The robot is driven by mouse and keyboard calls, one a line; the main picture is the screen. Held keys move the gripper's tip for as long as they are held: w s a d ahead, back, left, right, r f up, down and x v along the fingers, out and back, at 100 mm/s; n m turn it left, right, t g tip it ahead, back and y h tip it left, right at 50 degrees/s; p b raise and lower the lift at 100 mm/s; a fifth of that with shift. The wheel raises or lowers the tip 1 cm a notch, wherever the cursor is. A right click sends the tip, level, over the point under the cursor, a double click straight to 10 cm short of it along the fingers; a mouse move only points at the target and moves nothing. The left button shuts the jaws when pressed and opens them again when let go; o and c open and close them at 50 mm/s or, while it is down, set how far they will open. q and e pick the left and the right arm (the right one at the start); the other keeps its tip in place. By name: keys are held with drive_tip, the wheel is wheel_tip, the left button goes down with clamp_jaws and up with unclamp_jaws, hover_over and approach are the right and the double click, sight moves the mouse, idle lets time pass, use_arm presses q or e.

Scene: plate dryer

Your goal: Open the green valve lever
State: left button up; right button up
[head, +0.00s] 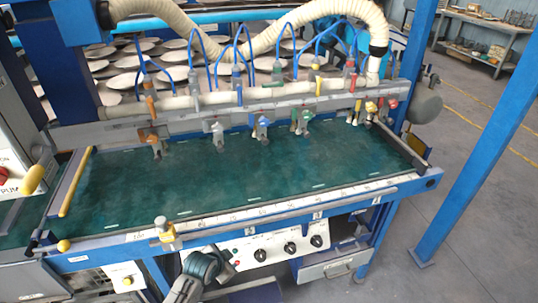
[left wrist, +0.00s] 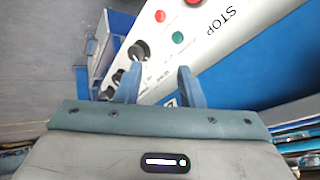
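The green valve lever (head: 302,119) is in the head view, on one of the fittings hanging from the long rail over the green bed. A blue lever (head: 261,123) is to its left; red and yellow levers are to its right. My left gripper (left wrist: 158,80) is open and empty in the left wrist view, its two blue fingers apart before the control panel. In the head view my left arm comes up from the bottom, below the bed's front edge and well away from the green lever. The lever does not show in the left wrist view. My right gripper is not in view.
The white control panel (head: 285,248) with black knobs is under the bed's front edge. The green bed (head: 230,180) is clear. Pale hoses and blue tubes run above the rail. A blue post (head: 480,130) stands right.

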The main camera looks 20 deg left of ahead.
use_arm(q)
drive_tip(key=w+r+m+t+p, duration=0.2)
drive_tip(key=w+r, duration=0.2)
drive_tip(key=r, duration=0.9)
drive_tip(key=m+t+h+p, duration=0.2)
drive_tip(key=m+t+h, duration=0.1)
drive_tip(key=m+t, duration=0.55)
approach(268, 86)
drive_tip(key=shift+m+g, duration=0.85)
drive_tip(key=shift+g, duration=0.1)
drive_tip(key=p+x, duration=0.1)
drive_tip(key=x, duration=0.1)
drive_tip(key=r+p+x, duration=0.1)
drive_tip(key=x, duration=0.2)
drive_tip(key=r+p+x, duration=0.1)
drive_tip(key=x, duration=0.1)
drive_tip(key=shift+w+f+p, duration=0.1)
drive_tip(key=shift+w+p, duration=0.25)
drive_tip(key=shift+w, duration=0.2)
drive_tip(key=shift+w+d+f, duration=0.1)
drive_tip(key=shift+w+f, duration=0.1)
drive_tip(key=shift+w, duration=0.5)
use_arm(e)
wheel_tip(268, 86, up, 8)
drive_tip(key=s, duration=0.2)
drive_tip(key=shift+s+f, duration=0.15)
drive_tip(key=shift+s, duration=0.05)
